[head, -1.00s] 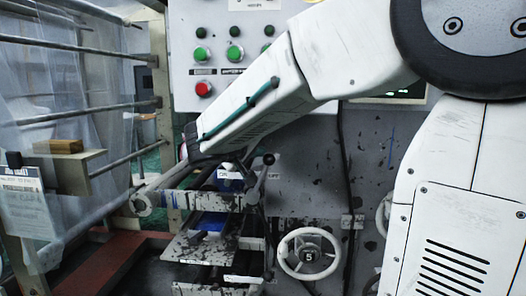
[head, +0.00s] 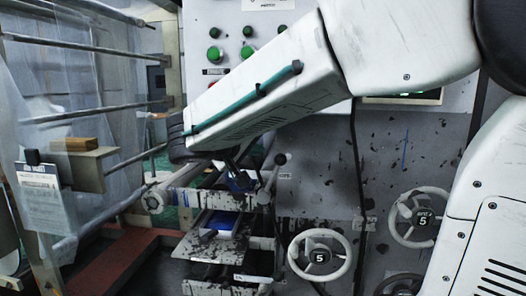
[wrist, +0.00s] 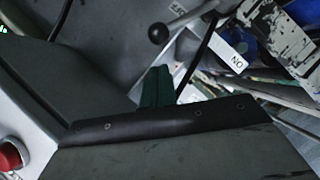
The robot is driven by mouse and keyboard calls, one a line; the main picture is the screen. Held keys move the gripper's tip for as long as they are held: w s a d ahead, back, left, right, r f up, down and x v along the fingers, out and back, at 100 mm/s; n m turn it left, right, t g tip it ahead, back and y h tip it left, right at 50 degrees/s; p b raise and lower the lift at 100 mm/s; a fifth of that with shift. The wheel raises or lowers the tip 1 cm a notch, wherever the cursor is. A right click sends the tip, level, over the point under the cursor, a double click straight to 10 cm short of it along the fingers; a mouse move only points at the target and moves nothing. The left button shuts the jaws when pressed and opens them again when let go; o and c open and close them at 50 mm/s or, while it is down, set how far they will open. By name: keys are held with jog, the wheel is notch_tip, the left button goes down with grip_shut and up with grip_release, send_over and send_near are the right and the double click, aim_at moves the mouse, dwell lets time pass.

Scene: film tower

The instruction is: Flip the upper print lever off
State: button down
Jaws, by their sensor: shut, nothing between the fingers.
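The upper print lever (head: 272,178) is a thin grey rod with a black ball knob. In the head view it stands up, leaning slightly right, beside the printing unit. In the wrist view its black knob (wrist: 158,33) is just above my gripper's tips, and its rod runs up to the right. My gripper (wrist: 157,88) shows green fingers, shut and empty, apart from the knob in the picture. In the head view my forearm hides much of the gripper.
Handwheels (head: 320,257) and (head: 413,217) are on the grey panel at right. A button panel (head: 235,45) is behind my arm. Rollers with clear film (head: 75,110) stand at left. A red button (wrist: 10,157) is at the wrist view's left edge.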

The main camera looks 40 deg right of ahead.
jog(key=shift+s+a, duration=0.1)
jog(key=shift+a, duration=0.1)
dwell(0.5)
jog(key=s+a+f+n+g+y, duration=0.25)
jog(key=s+f+g+y, duration=0.3)
jog(key=s+f, duration=0.6)
jog(key=s+a+f+y, duration=0.2)
jog(key=s+a+y, duration=0.1)
jog(key=s, duration=0.4)
jog(key=s+a+f+t+y, duration=0.1)
jog(key=s+a+y, duration=0.2)
jog(key=s+y, duration=0.2)
jog(key=shift+s+a+f, duration=0.25)
jog(key=shift+s+f, duration=0.15)
jog(key=shift+s, duration=0.8)
